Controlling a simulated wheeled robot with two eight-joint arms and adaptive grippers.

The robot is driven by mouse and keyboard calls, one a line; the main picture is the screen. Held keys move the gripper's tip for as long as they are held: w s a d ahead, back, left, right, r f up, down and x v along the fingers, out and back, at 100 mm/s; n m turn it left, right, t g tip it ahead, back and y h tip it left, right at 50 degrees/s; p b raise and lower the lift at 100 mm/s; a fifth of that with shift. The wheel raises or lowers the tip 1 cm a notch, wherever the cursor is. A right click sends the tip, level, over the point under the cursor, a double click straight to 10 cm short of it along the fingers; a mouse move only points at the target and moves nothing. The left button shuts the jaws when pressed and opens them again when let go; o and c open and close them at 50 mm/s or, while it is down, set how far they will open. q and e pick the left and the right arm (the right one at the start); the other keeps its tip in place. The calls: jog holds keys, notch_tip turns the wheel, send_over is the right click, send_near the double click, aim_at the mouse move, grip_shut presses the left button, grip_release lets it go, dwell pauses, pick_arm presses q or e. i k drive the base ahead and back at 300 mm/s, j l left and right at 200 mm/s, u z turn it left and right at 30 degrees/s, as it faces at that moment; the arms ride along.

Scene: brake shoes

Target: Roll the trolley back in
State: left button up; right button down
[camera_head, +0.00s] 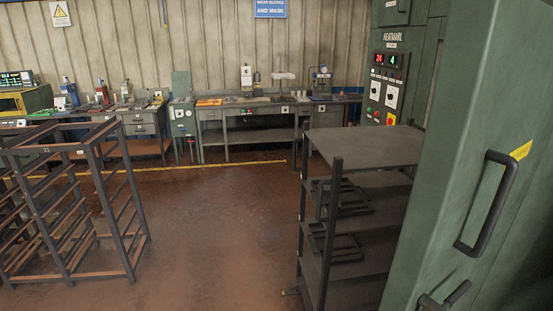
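A dark grey trolley (370,146) with a flat top and several shelves stands at the centre right, beside the green oven. Black frame-like parts (340,248) lie on its shelves. The lower right side of the trolley is hidden behind the green oven door (440,150), which has a black handle (484,203). The green oven (402,80) has a control panel with red and green displays. The oven's inside is not visible. Neither of my grippers is in view.
An empty-looking metal rack (75,200) with angled bars stands at the left. Workbenches (250,110) with tools line the back wall. A yellow line (190,166) crosses the floor. The reddish floor (210,230) between rack and trolley is clear.

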aim_at(356, 286)
jog(key=i+j+u, duration=0.2)
jog(key=i, duration=0.65)
jog(key=i+j+u, duration=0.1)
jog(key=i+u, duration=0.15)
jog(key=i, duration=0.65)
jog(key=i+j+z, duration=0.1)
jog(key=i+z, duration=0.3)
jog(key=i+j+z, duration=0.2)
jog(key=i+z, duration=0.25)
jog(key=i+j+z, duration=0.65)
jog(key=z, duration=0.2)
jog(key=i+j+z, duration=0.2)
jog(key=j+z, duration=0.2)
jog(key=j, duration=0.2)
